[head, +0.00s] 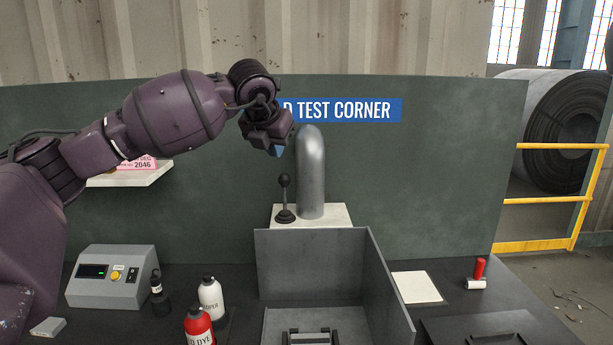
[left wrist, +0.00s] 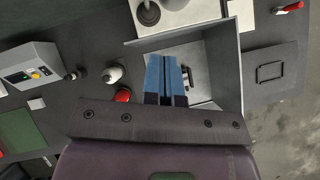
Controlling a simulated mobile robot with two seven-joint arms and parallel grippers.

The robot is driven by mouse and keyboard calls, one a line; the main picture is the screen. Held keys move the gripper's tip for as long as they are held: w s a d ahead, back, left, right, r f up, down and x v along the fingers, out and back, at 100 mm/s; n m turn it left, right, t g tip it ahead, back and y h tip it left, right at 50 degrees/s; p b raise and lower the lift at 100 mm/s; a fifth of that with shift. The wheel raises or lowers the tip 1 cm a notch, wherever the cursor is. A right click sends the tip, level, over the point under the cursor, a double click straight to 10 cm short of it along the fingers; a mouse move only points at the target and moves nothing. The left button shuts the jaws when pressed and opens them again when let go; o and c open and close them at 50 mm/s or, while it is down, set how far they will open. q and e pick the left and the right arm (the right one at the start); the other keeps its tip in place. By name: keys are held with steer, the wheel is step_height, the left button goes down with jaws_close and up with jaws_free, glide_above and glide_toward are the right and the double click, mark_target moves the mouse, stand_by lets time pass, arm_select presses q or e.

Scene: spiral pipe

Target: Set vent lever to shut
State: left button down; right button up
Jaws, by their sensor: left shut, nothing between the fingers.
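The vent lever (head: 284,196) is a dark stick with a round black knob, standing nearly upright on a round base. It sits on a pale block (head: 338,214), left of a grey upright pipe (head: 311,175). In the left wrist view the lever's knob (left wrist: 149,12) shows at the top edge, seen from above. My left gripper (head: 278,150) is in the air above the lever in the head view, apart from it. Its blue fingers (left wrist: 167,76) are together and empty in the left wrist view. My right gripper is in neither view.
An open grey box (head: 320,265) stands in front of the block. A control unit (head: 112,277), a white bottle (head: 210,298) and a red bottle (head: 198,327) stand at left. A red-handled roller (head: 478,273) lies at right. A green panel (head: 440,180) stands behind.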

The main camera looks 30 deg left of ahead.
arm_select(q)
steer(key=n, duration=0.1)
steer(key=n+p, duration=0.1)
steer(key=p, duration=0.1)
glide_toward(283, 181)
steer(key=s+d+f+x, duration=0.1)
steer(key=x, duration=0.4)
steer(key=shift+w+a+y, duration=0.3)
steer(key=shift+w+a, duration=0.15)
steer(key=shift+w, duration=0.35)
steer(key=shift+w+a+f, duration=0.1)
steer(key=shift+w+f, duration=0.15)
steer(key=shift+w, duration=0.05)
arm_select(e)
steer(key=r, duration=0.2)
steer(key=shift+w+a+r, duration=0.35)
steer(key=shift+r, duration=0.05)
